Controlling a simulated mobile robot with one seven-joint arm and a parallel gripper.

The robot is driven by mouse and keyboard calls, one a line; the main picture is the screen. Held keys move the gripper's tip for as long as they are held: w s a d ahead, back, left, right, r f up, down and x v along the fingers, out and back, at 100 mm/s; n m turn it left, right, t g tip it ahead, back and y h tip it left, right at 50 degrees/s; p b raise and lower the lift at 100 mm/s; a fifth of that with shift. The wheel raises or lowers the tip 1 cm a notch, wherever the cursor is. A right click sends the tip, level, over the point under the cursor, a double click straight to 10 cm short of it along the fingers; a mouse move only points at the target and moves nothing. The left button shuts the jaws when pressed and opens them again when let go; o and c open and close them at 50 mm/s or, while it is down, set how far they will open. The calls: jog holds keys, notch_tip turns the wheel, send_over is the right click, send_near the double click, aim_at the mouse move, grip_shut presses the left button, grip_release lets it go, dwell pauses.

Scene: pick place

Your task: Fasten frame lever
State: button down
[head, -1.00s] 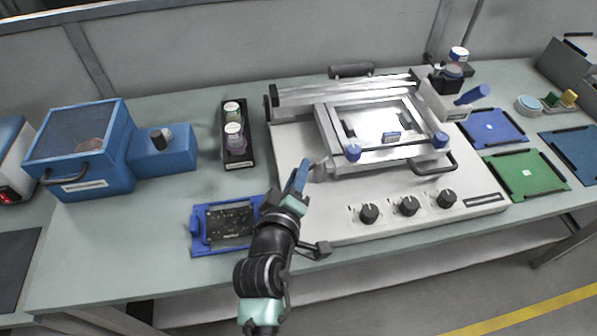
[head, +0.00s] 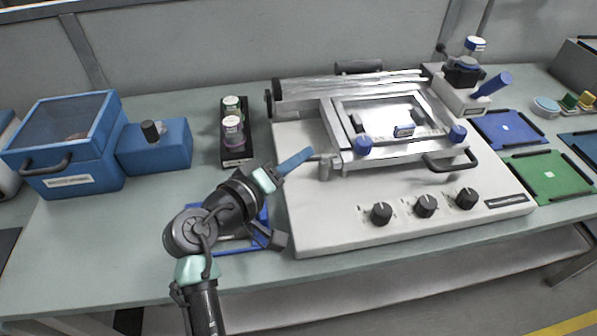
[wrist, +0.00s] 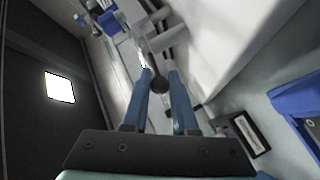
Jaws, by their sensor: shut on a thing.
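The silver hinged frame (head: 415,154) lies flat over the bed of the white printing machine (head: 310,213). Its lever (head: 324,168) is a small metal piece at the frame's front left corner. My gripper (head: 308,153) reaches in from the left, blue fingers at the lever. In the wrist view, my gripper (wrist: 160,75) is shut on the lever's dark round knob (wrist: 160,85), which sits between the two blue fingers. The knob is hidden by the fingers in the head view.
Blue clamp knobs (head: 363,146) stand on the frame's front bar beside a black handle (head: 452,163). Black dials (head: 425,206) line the machine's front. A jar rack (head: 237,158) and blue box (head: 68,150) stand left. My arm covers most of a blue board holder (head: 262,215).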

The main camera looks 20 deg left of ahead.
jog(key=shift+w+a+m+h+b, duration=0.2)
jog(key=shift+m+h+b, duration=0.1)
jog(key=shift+m+h, duration=0.25)
jog(key=shift+g+h, duration=0.25)
jog(key=shift+g, duration=0.05)
jog(key=c, duration=0.7)
grip_release()
jog(key=v, duration=1.3)
jog(key=shift+d+p, duration=0.15)
jog(key=shift+p, duration=0.25)
